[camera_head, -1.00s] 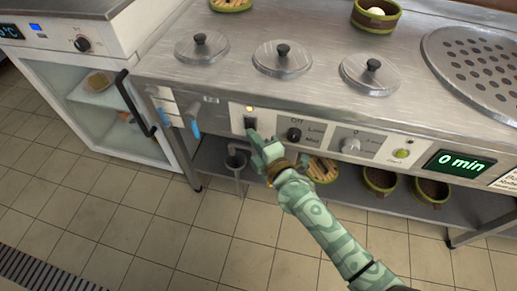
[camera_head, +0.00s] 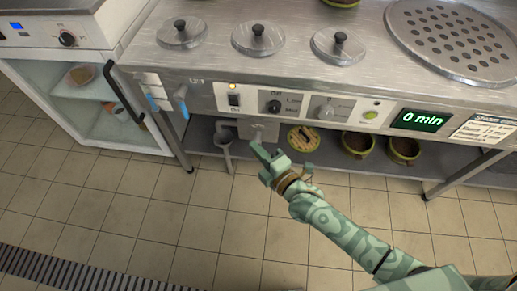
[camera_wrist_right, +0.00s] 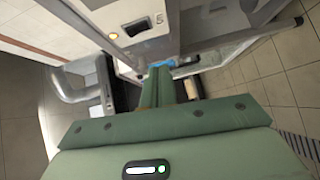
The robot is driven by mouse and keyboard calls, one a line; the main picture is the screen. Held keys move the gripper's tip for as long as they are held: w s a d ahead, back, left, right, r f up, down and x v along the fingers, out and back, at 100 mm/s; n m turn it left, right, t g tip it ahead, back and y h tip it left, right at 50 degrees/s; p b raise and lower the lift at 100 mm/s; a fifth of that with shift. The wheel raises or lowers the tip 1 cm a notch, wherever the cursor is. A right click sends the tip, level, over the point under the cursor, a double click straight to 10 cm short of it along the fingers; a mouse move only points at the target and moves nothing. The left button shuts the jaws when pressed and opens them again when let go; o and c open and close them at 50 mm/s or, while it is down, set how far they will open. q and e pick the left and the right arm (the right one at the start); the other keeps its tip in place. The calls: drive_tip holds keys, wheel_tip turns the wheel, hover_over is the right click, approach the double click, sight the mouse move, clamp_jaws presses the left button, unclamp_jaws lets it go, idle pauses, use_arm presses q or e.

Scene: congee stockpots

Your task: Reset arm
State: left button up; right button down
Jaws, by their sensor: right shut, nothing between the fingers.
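My right gripper (camera_head: 263,155) is in front of the steel stockpot counter, below its control panel (camera_head: 300,103). It is shut and empty, and clear of the panel. In the right wrist view its closed fingers (camera_wrist_right: 159,85) point toward the counter front. A lit lamp and a black rocker switch (camera_head: 234,100) are on the panel, up and to the left of the gripper. The switch also shows in the right wrist view (camera_wrist_right: 137,27). My left gripper is not in view.
Lidded pots (camera_head: 258,40) and a perforated plate (camera_head: 455,38) are on the counter top. Bowls (camera_head: 404,149) stand on the lower shelf behind my right arm. A glass-door cabinet (camera_head: 85,105) is at the left. The tiled floor (camera_head: 150,215) in front is clear.

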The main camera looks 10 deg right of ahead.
idle(0.7)
